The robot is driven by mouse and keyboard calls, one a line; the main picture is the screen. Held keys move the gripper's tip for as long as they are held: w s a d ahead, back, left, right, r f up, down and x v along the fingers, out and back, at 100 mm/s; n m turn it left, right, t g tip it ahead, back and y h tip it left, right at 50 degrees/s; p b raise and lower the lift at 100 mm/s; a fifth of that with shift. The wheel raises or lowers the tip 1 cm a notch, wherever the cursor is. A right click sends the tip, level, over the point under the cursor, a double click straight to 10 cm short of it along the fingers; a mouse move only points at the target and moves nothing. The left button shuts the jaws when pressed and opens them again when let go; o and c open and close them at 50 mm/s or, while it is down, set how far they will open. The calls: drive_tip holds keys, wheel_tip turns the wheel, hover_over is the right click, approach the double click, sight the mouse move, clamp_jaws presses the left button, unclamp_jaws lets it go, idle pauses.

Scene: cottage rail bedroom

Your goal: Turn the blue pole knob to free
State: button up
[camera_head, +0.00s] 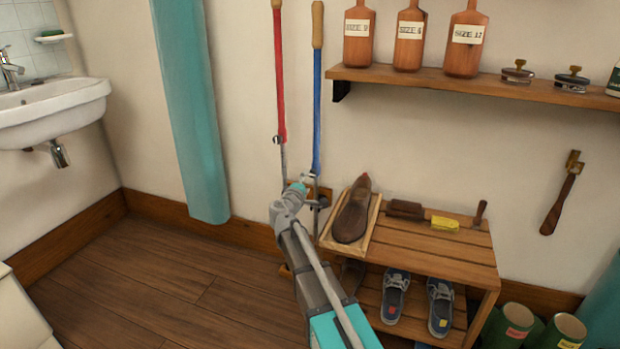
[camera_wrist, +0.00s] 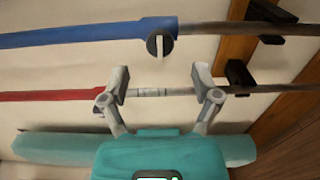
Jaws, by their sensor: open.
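The blue pole (camera_head: 317,110) leans upright against the wall, and it crosses the top of the wrist view (camera_wrist: 90,34). Its knob (camera_wrist: 159,44), a dark disc with a pale bar across it, sits at the lower end of the blue sleeve. The bar stands crosswise to the pole. My gripper (camera_wrist: 160,80) is open and empty, with the knob just beyond the gap between its fingertips and apart from them. In the head view my gripper (camera_head: 301,189) is at the pole's lower part and hides the knob there.
A red pole (camera_head: 279,75) stands left of the blue one; in the wrist view it passes behind my fingers (camera_wrist: 50,96). Dark wall brackets (camera_wrist: 238,75) hold the poles' lower ends. Floor at left is clear.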

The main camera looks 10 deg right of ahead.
drive_tip(key=v, duration=0.6)
drive_tip(key=shift+s, duration=0.1)
idle(0.3)
